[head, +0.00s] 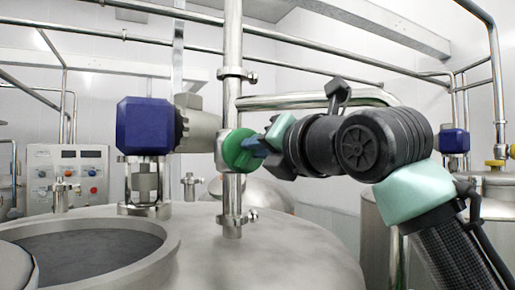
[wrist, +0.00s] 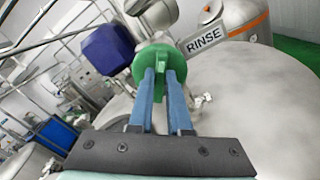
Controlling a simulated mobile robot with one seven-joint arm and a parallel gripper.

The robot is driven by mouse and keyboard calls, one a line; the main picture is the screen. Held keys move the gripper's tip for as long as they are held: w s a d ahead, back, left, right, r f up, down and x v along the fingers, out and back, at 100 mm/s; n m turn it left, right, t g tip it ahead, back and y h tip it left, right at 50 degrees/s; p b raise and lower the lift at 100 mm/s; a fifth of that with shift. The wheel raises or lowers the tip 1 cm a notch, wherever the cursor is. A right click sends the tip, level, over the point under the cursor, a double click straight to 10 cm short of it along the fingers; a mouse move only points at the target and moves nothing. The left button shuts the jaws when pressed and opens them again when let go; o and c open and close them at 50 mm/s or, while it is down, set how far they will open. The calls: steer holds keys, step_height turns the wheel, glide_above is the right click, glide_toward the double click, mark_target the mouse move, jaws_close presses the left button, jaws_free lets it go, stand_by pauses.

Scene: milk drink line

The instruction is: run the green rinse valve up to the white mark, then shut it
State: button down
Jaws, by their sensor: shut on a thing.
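The green rinse valve (head: 237,152) is a round knob on the vertical steel pipe beside the blue motor. In the wrist view its green disc (wrist: 146,57) has a raised bar across it. My gripper (head: 264,146) reaches it from the right. In the wrist view my gripper's two blue fingers (wrist: 160,75) are shut on the knob's raised bar, one on each side. I cannot make out a white mark in either view.
A blue motor (head: 144,126) stands left of the pipe on a large steel tank (head: 250,255) with a round opening at left. A control panel (head: 68,172) with buttons is at the far left. Steel pipes (head: 300,101) run behind and above my arm.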

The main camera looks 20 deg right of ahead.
steer(key=shift+m, duration=0.3)
steer(key=m, duration=1)
steer(key=shift+d+f+p, duration=0.1)
steer(key=shift+f+p, duration=0.05)
steer(key=shift+p, duration=0.2)
stand_by(0.4)
steer(key=c, duration=0.9)
jaws_free()
steer(key=shift+o, duration=0.2)
steer(key=shift+f, duration=0.1)
